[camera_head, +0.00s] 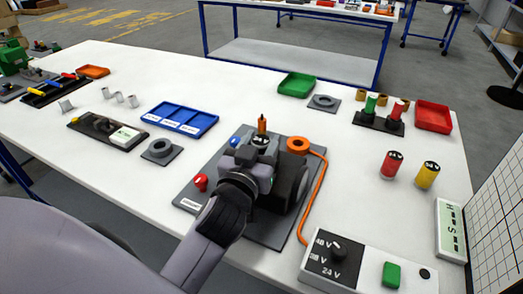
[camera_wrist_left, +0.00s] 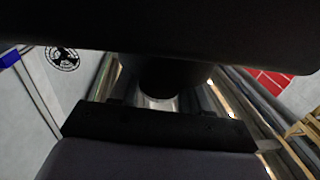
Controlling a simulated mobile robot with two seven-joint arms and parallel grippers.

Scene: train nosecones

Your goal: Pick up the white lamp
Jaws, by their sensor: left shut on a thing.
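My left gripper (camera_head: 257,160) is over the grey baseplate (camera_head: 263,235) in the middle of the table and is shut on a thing. A pale top with dark marks, which looks like the white lamp (camera_head: 261,141), shows just beyond the fingers; most of it is hidden. In the left wrist view, dark parts block most of the picture, and a small shiny pale piece (camera_wrist_left: 158,103) shows between them. I cannot tell whether the lamp is lifted or still rests on something. My right gripper is not in view.
Red (camera_head: 391,165) and yellow (camera_head: 427,175) cylinders stand to the right. An orange cable (camera_head: 318,195) runs from an orange ring to the switch box (camera_head: 345,262) at front right. A red knob (camera_head: 201,182) is left of the gripper. A blue tray (camera_head: 182,119) lies behind left.

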